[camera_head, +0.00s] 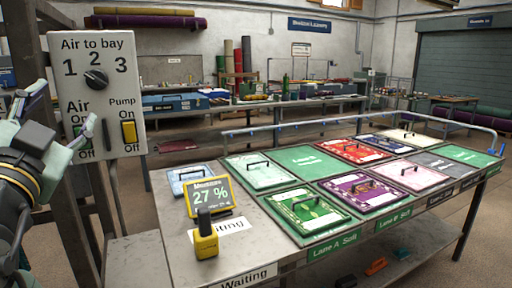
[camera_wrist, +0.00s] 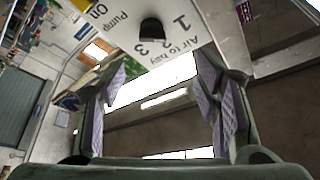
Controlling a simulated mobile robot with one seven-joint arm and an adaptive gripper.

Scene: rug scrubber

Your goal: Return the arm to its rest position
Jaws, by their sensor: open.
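My gripper (camera_head: 66,103) is at the left edge of the head view, open and empty. Its fingers point toward the white control panel (camera_head: 120,62), and one finger overlaps the panel's lower left, partly covering the green Air switch (camera_head: 77,130). I cannot tell whether they touch. The wrist view shows the two padded fingers (camera_wrist: 162,85) wide apart with nothing between them. The panel (camera_wrist: 165,15) appears upside down there, beyond the fingertips. The panel carries a black bay dial (camera_head: 96,79) and a yellow Pump switch (camera_head: 129,131).
A metal table (camera_head: 180,240) holds several coloured rug samples and a yellow handheld meter (camera_head: 206,240) beside a display reading 27 % (camera_head: 209,196). A dark post (camera_head: 72,190) stands below the panel, close to my arm.

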